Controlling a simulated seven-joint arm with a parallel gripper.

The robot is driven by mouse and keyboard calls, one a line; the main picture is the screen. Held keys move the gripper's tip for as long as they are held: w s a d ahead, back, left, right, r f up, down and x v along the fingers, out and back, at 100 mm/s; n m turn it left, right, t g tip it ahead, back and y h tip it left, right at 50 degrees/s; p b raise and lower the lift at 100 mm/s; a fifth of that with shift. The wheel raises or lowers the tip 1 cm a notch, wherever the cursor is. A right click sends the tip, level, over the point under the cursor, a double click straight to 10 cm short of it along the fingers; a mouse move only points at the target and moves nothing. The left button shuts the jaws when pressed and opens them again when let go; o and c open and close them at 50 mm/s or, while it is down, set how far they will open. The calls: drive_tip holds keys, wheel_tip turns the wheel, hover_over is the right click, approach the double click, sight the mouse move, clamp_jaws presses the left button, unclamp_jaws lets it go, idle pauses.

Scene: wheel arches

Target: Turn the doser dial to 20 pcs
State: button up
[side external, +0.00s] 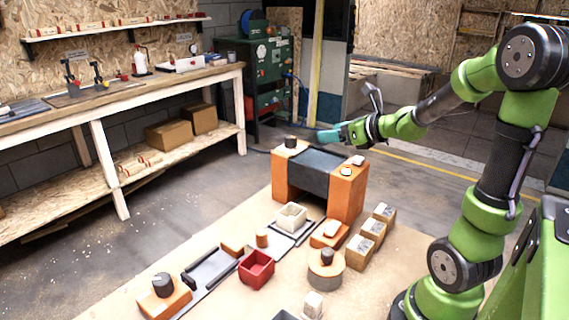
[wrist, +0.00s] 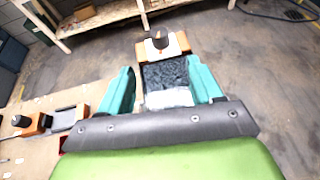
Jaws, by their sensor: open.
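A black dial knob (side external: 290,142) stands on the orange left post of a dark-topped block. In the wrist view the knob (wrist: 159,41) shows a pale pointer mark and lies ahead of the fingers. Another black knob (side external: 163,284) sits on an orange base at the front left, and a third (side external: 327,257) on a round wooden base. I cannot read any numbers or tell which is the doser dial. My gripper (wrist: 160,66) has teal fingers apart with nothing held. In the side view it is above the dark block, right of the back knob and not touching it.
The dark block's top (side external: 312,162) lies below my gripper. A workbench (side external: 130,90) is behind at left, with open floor between.

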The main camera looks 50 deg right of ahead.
sight(293, 137)
drive_tip(key=x, duration=1.7)
drive_tip(key=shift+a, duration=0.1)
drive_tip(key=c, duration=1)
drive_tip(key=shift+r+n+y, duration=0.15)
drive_tip(key=shift+n+y, duration=1.15)
drive_tip(key=shift+y, duration=0.3)
drive_tip(key=o, duration=1)
drive_tip(key=shift+s, duration=0.1)
